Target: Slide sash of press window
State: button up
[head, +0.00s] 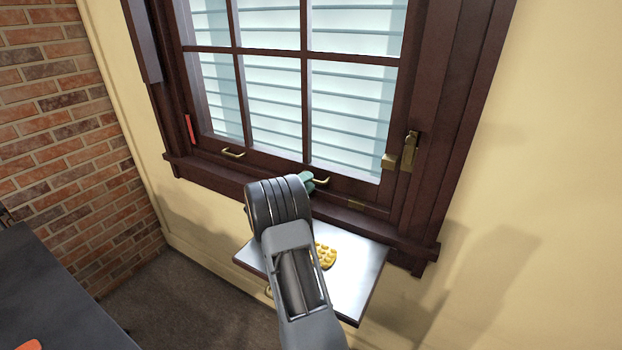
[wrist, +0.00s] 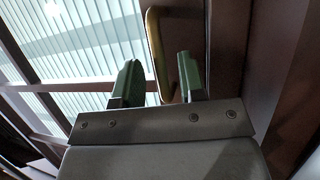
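The window has a dark brown sash (head: 270,168) with several panes and blinds behind it. Its bottom rail sits down at the sill. A brass latch (head: 409,152) is on the right side of the frame.
A light shelf (head: 358,275) juts out below the sill, with a yellow gridded object (head: 326,256) on it, partly hidden by my arm. A red strip (head: 189,130) is on the left jamb. A brick wall (head: 70,120) stands left; a dark surface (head: 50,300) is front left.

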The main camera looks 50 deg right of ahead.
jog(key=shift+x, duration=0.9)
jog(key=shift+c, duration=0.2)
grip_shut()
